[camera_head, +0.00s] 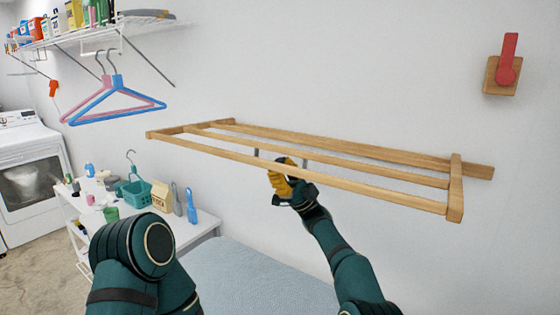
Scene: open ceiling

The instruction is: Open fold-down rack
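The wooden fold-down rack (402,192) stands out from the wall, roughly level, with its slats running lengthwise. Its back rail lies along the wall. A red latch (507,72) on a wooden block is on the wall above the rack's right end, pointing up and apart from the rack. My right gripper (277,178), with yellow fingers, is under the rack near its front bar. Bars partly cover it, so I cannot tell whether it is open or touching the rack. My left arm is at the lower left, and its gripper is not in view.
A wire shelf (100,28) with bottles and boxes is at the upper left, with pink and blue hangers (117,105) below. A white table (203,228) with a teal basket (137,193) stands left of a light blue padded surface (262,280). A washer (32,178) is far left.

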